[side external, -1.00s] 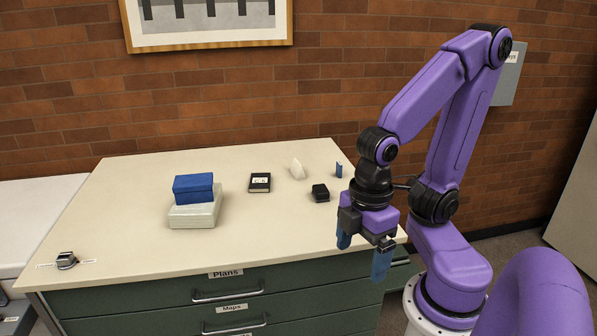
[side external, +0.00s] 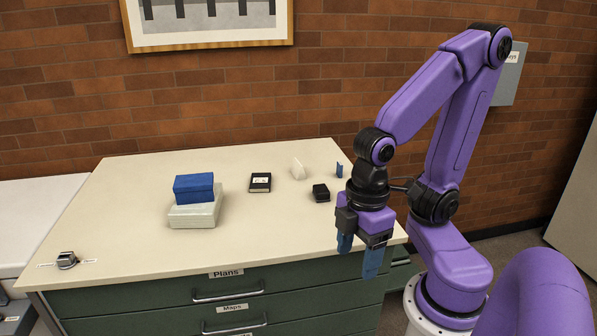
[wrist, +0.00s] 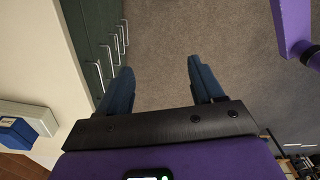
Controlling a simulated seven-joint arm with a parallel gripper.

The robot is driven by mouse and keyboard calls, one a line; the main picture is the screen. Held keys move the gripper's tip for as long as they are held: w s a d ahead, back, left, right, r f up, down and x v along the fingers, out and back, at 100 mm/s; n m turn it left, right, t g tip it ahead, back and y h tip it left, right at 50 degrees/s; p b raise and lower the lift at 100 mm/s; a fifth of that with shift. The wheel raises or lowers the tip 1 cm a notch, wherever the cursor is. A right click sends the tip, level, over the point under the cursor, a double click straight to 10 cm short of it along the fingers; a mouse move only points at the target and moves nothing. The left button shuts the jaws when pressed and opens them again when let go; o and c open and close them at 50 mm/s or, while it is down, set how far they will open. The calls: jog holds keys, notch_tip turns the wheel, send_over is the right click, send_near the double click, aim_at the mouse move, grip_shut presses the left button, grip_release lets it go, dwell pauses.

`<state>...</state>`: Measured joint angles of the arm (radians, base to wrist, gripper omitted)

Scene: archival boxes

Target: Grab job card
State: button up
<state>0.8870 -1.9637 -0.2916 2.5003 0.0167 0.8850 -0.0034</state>
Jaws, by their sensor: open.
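No job card can be made out for certain; a black item with a white label (side external: 260,182) lies flat on the cabinet top, and a small blue piece (side external: 339,170) stands upright at the back right. I cannot tell whether either is the card. My gripper (side external: 358,256) points down at the right front edge of the cabinet, open, with nothing between its blue fingers. In the wrist view my gripper (wrist: 160,82) has its fingers well apart over the carpet, beside the drawer fronts.
A blue box (side external: 194,188) sits on a pale box (side external: 195,214) on the cabinet top (side external: 130,225). A small black box (side external: 321,193) and a white wedge (side external: 298,169) are nearer my arm. A small dark metal object (side external: 66,260) is at the front left. The front middle is clear.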

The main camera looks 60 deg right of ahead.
jog(key=w+a+f+m+t+y, duration=0.15)
jog(key=w+m, duration=0.35)
jog(key=w, duration=0.6)
jog(key=w+a+f+m+t+y, duration=0.1)
jog(key=w+a+f+m+t, duration=0.2)
jog(key=w, duration=0.7)
jog(key=w+d+m+t+h, duration=0.35)
jog(key=w+d+m, duration=0.35)
jog(key=w+d, duration=0.3)
jog(key=m+g+h, duration=0.2)
jog(key=m+h, duration=0.7)
jog(key=h, duration=0.1)
send_near(298, 167)
jog(key=shift+n+t, duration=0.3)
jog(key=d+f, duration=0.1)
jog(key=d, duration=0.1)
jog(key=w+d+f, duration=0.1)
jog(key=shift+w+d+f, duration=0.15)
jog(key=shift+d+f, duration=0.25)
jog(key=shift+w+x, duration=0.25)
jog(key=shift+x, duration=2.4)
jog(key=shift+r, duration=0.2)
jog(key=c, duration=1.2)
